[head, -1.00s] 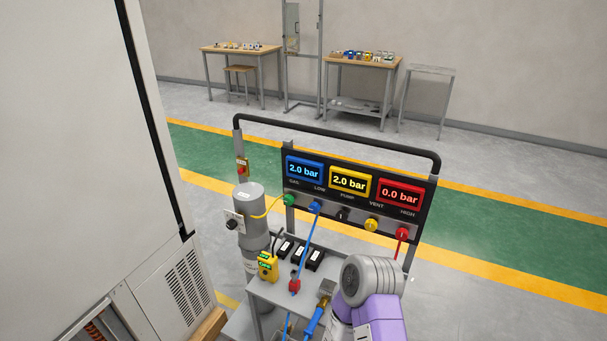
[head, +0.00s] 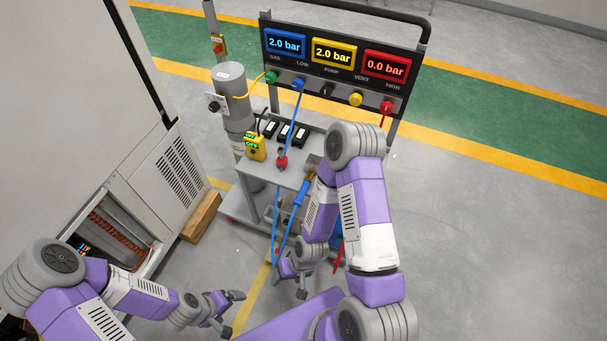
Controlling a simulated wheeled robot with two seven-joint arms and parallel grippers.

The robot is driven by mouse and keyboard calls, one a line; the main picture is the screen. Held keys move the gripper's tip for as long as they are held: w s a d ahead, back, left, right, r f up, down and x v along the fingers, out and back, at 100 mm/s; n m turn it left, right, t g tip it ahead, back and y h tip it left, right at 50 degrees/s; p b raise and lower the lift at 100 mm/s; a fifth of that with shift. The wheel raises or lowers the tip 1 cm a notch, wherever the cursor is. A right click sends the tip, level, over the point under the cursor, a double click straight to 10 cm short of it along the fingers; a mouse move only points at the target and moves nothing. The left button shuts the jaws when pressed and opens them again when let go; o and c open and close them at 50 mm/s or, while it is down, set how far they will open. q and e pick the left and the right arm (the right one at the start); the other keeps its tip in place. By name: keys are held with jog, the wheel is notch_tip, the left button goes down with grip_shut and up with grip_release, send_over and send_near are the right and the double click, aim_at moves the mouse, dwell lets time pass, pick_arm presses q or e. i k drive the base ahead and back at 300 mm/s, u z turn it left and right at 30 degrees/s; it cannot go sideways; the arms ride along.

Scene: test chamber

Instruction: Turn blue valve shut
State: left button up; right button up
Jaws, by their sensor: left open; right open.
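A gauge panel (head: 318,92) on a trolley shows 2.0 bar on the blue display (head: 286,43), 2.0 bar on the yellow display (head: 333,53) and 0.0 bar on the red one (head: 386,66). A small blue valve fitting (head: 298,84) sits below the LOW label, with a blue hose (head: 291,122) running down from it. Its exact handle position is too small to tell. My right gripper (head: 289,282) is open and empty, low in front of the trolley, well below the panel. My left gripper (head: 233,313) is open and empty above the floor, lower left.
Green, black, yellow and red fittings share the panel row. A grey cylinder (head: 232,100) stands left of the panel. A large cabinet (head: 80,100) fills the left; floor is clear right.

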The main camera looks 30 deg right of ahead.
aim_at(298, 85)
jog(key=z, duration=1.05)
jog(key=i, duration=0.35)
jog(key=u, duration=0.35)
